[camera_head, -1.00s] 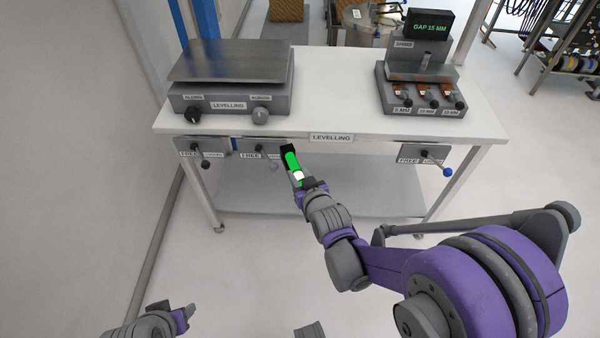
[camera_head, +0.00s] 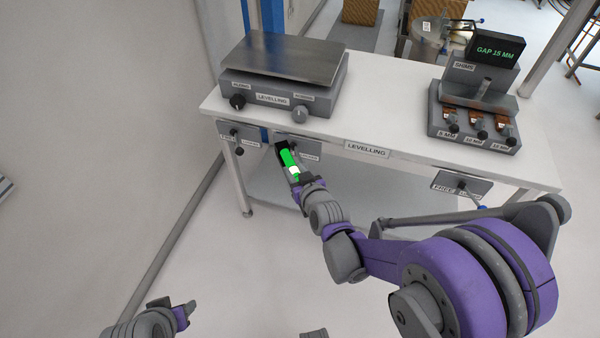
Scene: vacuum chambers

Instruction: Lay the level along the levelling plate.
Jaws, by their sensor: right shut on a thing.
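The levelling plate (camera_head: 285,56) is a flat grey metal slab on a grey base with two knobs, at the left end of the white table. The level (camera_head: 287,158) is a small bar, black at its far end, with a bright green part and a white patch. My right gripper (camera_head: 295,176) is shut on the level and holds it in front of the table's front edge, apart from the plate. My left gripper (camera_head: 185,311) is at the bottom left, far from the table. Its fingers are small in view and I cannot tell their opening.
The white table (camera_head: 385,110) has a shim stand (camera_head: 474,122) at its right, with a display (camera_head: 496,48) reading GAP 15 MM. Boxes with knobs marked FREE hang under the front edge. The tabletop between plate and stand is clear. A metal chamber (camera_head: 440,45) stands behind.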

